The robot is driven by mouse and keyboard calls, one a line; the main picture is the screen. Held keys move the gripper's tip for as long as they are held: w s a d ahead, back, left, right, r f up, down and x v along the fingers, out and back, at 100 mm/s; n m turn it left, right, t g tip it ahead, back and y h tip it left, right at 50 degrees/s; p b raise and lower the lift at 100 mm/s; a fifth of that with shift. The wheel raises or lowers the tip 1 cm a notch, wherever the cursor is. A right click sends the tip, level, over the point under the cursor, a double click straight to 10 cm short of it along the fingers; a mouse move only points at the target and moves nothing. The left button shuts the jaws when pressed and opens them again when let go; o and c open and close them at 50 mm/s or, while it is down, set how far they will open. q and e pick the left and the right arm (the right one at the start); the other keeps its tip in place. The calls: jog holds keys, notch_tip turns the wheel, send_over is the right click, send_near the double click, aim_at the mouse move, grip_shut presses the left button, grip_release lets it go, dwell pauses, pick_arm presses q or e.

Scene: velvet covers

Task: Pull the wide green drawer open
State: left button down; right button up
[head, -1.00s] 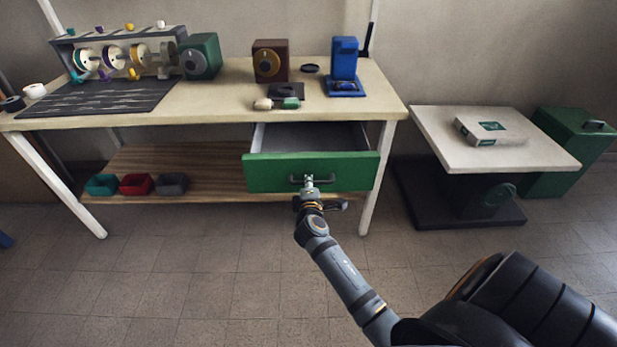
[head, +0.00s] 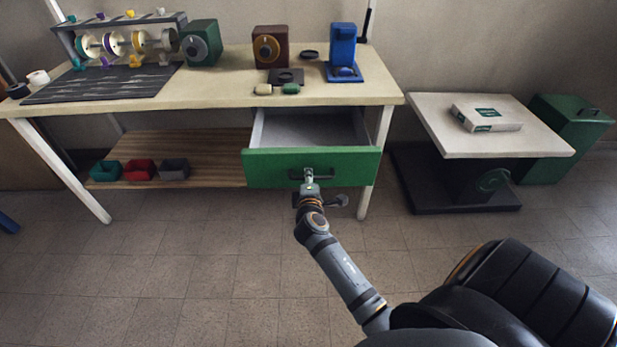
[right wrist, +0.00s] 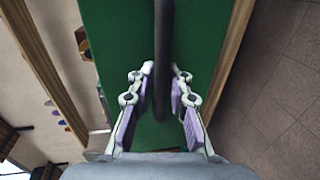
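The wide green drawer (head: 262,169) hangs under the workbench top and stands partly open, with its grey, empty-looking inside (head: 310,127) showing. A dark bar handle (right wrist: 165,45) is on its front. My right gripper (head: 308,177) is at the handle from the front. In the right wrist view, its two fingers (right wrist: 163,72) lie one on each side of the bar, with the tips closed against it. The green drawer front (right wrist: 120,30) fills much of that view. My left gripper is not in view.
The workbench (head: 220,95) carries a spool rack (head: 125,40), several boxy devices and small parts. Small bins (head: 139,170) sit on its lower shelf (head: 215,160). A small white-topped table (head: 520,143) with a box (head: 487,115) stands right. The floor before the drawer is clear except for my arm.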

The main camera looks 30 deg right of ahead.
jog(key=shift+s+a, duration=0.1)
jog(key=shift+s, duration=0.05)
jog(key=v, duration=0.7)
jog(key=shift+a+f, duration=0.1)
dwell(0.4)
